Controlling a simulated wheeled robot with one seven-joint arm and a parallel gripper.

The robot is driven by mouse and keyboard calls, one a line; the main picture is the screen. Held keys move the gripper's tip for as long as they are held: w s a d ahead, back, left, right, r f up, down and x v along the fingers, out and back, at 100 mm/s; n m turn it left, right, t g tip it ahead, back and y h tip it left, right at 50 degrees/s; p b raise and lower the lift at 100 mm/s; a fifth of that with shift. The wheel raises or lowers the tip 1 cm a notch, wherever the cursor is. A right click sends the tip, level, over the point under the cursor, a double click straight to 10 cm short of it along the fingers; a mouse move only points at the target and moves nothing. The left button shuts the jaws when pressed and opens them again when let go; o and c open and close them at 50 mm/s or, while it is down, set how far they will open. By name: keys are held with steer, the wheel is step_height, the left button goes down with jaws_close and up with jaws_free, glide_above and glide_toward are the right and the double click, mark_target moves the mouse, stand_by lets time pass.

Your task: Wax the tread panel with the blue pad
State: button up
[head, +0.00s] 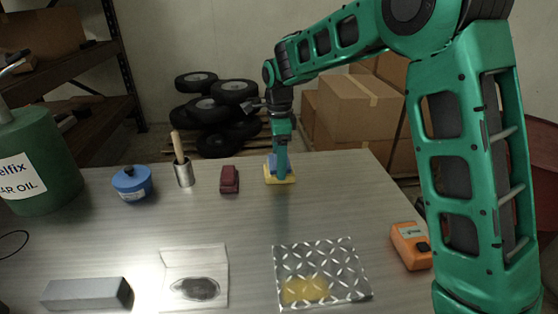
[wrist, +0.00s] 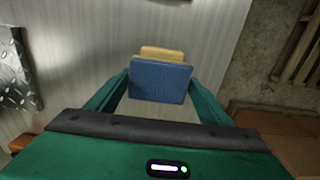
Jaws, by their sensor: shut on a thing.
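The blue pad (wrist: 160,82) stands between my gripper's fingers in the wrist view, with a yellow piece (wrist: 162,53) at its far side. In the head view the blue pad (head: 271,163) and the yellow piece (head: 270,179) under it are at the back of the table. I cannot tell whether the yellow piece is part of the pad or a separate thing. My gripper (head: 281,170) points down there, shut on the blue pad. The silver tread panel (head: 335,262) lies flat at the front right, apart from the gripper. A yellow patch (head: 304,290) covers its front left part.
A dark red block (head: 229,179), a metal cup (head: 184,175) with a wooden-handled tool and a blue canister (head: 132,184) stand left of the gripper. An orange device (head: 411,246) is right of the panel. The middle of the table (head: 220,218) is clear.

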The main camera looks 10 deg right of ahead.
steer(key=shift+r, duration=3.45)
